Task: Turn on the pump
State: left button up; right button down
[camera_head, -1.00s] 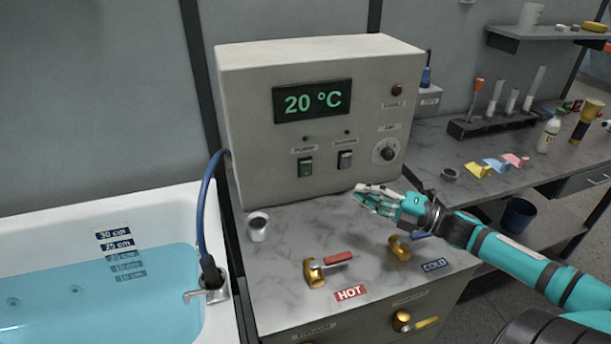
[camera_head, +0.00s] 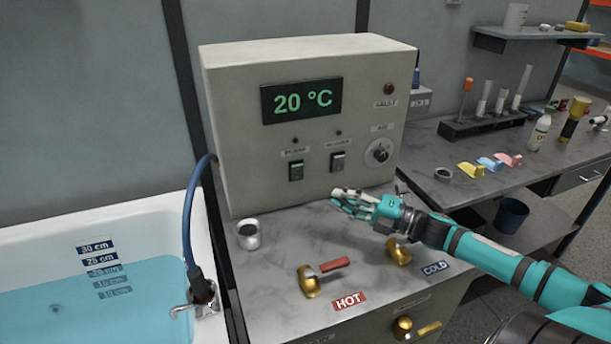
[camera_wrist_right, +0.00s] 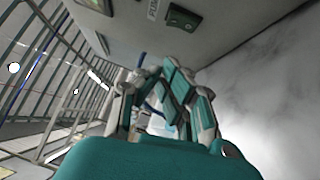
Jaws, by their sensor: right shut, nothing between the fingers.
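The control box (camera_head: 230,145) stands on the grey counter, and its display (camera_head: 302,101) reads 20 °C. The pump switch (camera_head: 296,171) is a green rocker on the box's front, left of a dark second switch (camera_head: 338,162); small dark lamps sit above both. In the right wrist view the green switch (camera_wrist_right: 183,18) shows at the top. My right gripper (camera_head: 338,200) is shut and empty, in front of the box, below and to the right of the pump switch and apart from it. It also shows in the right wrist view (camera_wrist_right: 160,78). My left gripper is not in view.
A knob (camera_head: 379,152) and a red lamp (camera_head: 389,88) are at the box's right. Hot (camera_head: 308,281) and cold (camera_head: 398,251) brass valves and a small metal cup (camera_head: 249,235) stand on the counter. A water-filled tub (camera_head: 200,230) with a blue hose (camera_head: 187,225) is at the left.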

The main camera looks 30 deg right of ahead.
aim_at(297, 173)
jog(key=w+a+r+p, duration=0.1)
jog(key=w+a+p, duration=0.1)
jog(key=w, duration=0.8)
jog(key=shift+a+r, duration=0.15)
jog(key=shift+a, duration=0.35)
jog(key=shift+w+r, duration=0.1)
jog(key=shift+w, duration=0.05)
jog(key=shift+w+m+p, duration=0.25)
jog(key=shift+m+p, duration=0.05)
jog(key=shift+p, duration=0.3)
